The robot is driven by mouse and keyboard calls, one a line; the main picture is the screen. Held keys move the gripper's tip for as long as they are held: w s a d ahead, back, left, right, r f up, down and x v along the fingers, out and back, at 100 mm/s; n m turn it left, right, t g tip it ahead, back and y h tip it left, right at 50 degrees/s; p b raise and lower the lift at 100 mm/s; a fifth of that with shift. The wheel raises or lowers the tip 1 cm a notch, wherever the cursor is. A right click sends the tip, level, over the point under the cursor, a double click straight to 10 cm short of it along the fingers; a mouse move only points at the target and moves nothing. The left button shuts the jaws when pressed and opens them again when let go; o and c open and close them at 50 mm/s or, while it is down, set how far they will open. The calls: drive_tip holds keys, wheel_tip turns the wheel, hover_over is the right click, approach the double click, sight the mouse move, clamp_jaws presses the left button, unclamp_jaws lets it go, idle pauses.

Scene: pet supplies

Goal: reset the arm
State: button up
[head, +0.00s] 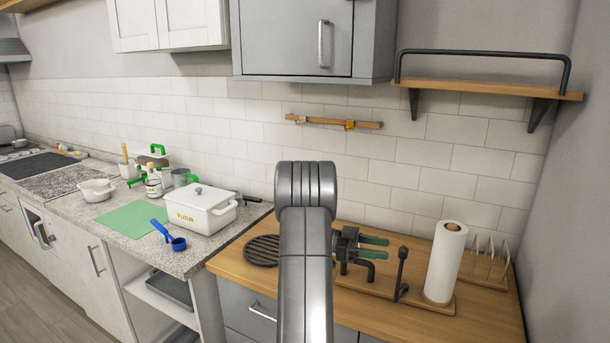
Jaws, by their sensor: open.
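My arm rises from the bottom of the head view in grey metal and bends at a rounded elbow near the middle. Behind its right side shows my gripper (387,248), dark with two green fingers pointing right. The fingers are apart, with nothing seen between them. It appears over the wooden counter (490,308), left of the paper towel roll. My arm hides the wrist and part of the counter.
A black lever (402,272) and paper towel roll (445,261) stand on a wooden base. A wire rack (486,262) stands at right. Left are a white flour box (199,210), blue scoop (168,235) and green mat (131,219). A grey cabinet (290,40) and wooden shelf (485,75) hang above.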

sight(401, 254)
drive_tip(key=x, duration=0.4)
drive_tip(key=shift+d+p, duration=0.15)
drive_tip(key=shift+p, duration=0.15)
drive_tip(key=b+v, duration=0.3)
drive_tip(key=v, duration=1.1)
drive_tip(key=s+d+t, duration=0.1)
drive_tip(key=s+d, duration=0.1)
drive_tip(key=d, duration=0.2)
drive_tip(key=s+d+n+t+p, duration=0.1)
drive_tip(key=d, duration=0.4)
drive_tip(key=s+d+n+t+p, duration=0.1)
drive_tip(key=s+d, duration=0.1)
drive_tip(key=d, duration=0.3)
drive_tip(key=shift+s+d+t+h, duration=0.25)
drive_tip(key=shift+s+t+h, duration=0.05)
drive_tip(key=shift+s+h, duration=0.1)
drive_tip(key=shift+s+d+n+t, duration=0.1)
drive_tip(key=shift+d+n+t, duration=0.15)
drive_tip(key=shift+n+t, duration=0.35)
drive_tip(key=shift+s+d+n+t, duration=0.1)
drive_tip(key=shift+d+n+t, duration=0.25)
drive_tip(key=shift+t, duration=0.35)
